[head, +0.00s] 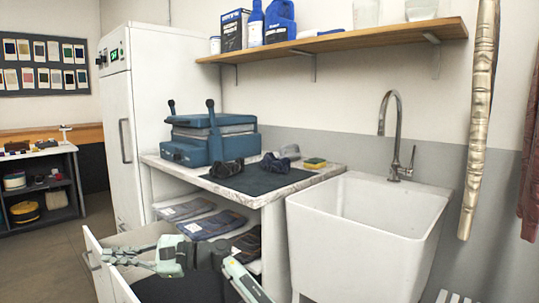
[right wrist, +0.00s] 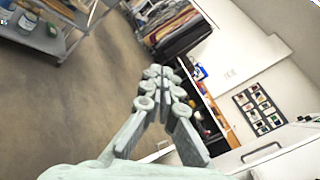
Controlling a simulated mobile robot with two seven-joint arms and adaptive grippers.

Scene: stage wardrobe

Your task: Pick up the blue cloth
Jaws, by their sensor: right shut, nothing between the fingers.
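My right gripper (head: 108,257) is at the lower left of the head view, over an open white drawer. Its pale green fingers are closed together with nothing between them; they also show shut in the right wrist view (right wrist: 164,75). Folded dark blue cloths (head: 217,223) lie on the open shelf under the counter, behind and right of the gripper and apart from it. A small blue and white item, perhaps a cloth (head: 322,32), lies on the high wooden shelf. I cannot tell which is the blue cloth. My left gripper is not in view.
The drawer front (head: 104,272) sticks out at lower left. A blue case (head: 208,143) and a yellow sponge (head: 315,163) stand on the counter (head: 280,190). A white sink (head: 355,245) is at right. A tall white cabinet (head: 155,100) stands behind. The floor at left is clear.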

